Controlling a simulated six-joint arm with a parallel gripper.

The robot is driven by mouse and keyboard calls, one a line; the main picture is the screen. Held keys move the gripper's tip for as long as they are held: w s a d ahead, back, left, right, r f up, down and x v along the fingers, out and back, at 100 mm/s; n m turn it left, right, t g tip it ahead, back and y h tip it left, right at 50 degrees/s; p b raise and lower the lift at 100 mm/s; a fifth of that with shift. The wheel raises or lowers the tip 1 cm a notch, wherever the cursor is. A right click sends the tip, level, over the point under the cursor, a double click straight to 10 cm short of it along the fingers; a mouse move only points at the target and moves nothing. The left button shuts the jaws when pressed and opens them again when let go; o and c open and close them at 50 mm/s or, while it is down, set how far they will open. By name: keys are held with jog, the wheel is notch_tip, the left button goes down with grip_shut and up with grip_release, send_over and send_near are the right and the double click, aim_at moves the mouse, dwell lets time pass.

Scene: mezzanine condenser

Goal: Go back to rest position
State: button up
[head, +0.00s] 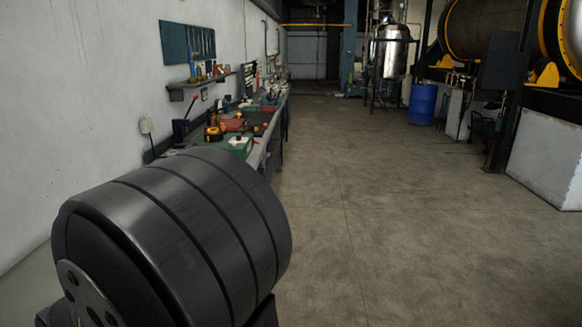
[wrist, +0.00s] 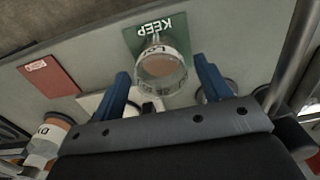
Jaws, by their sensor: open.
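In the wrist view my gripper (wrist: 160,68) shows two blue fingers spread apart, with nothing held between them. A clear glass jar (wrist: 162,68) with a label and a brownish inside shows between and beyond the fingertips. It is at the edge of a green square (wrist: 174,30) marked "KEEP". I cannot tell how far the fingertips are from the jar. The head view does not show my gripper; a large dark cylinder that looks like part of my arm fills its lower left.
A red card (wrist: 48,77) lies on the grey surface, with another labelled jar (wrist: 45,145) at lower left. A metal bar (wrist: 292,50) runs along the right. In the head view a cluttered workbench (head: 262,150) lines the left wall; a blue drum (head: 422,104) stands beyond open floor (head: 370,210).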

notch_tip(320, 180, down, 2)
jog(key=shift+f, duration=0.15)
notch_tip(320, 180, up, 12)
notch_tip(320, 180, down, 13)
jog(key=shift+r, duration=0.2)
notch_tip(320, 180, up, 5)
jog(key=shift+f, duration=0.1)
jog(key=w+d+r, duration=0.7)
jog(key=d, duration=0.3)
jog(key=w+a+m, duration=0.4)
jog(key=w+a, duration=0.5)
jog(key=a, duration=0.1)
jog(key=shift+s+a+f, duration=0.3)
jog(key=shift+a+f, duration=0.1)
jog(key=shift+a, duration=0.35)
jog(key=shift+s+a+f, duration=0.25)
jog(key=shift+a+f, duration=0.2)
jog(key=shift+a, duration=0.3)
jog(key=shift+s+a+f, duration=0.3)
jog(key=shift+a+f, duration=0.1)
jog(key=shift+a, duration=0.35)
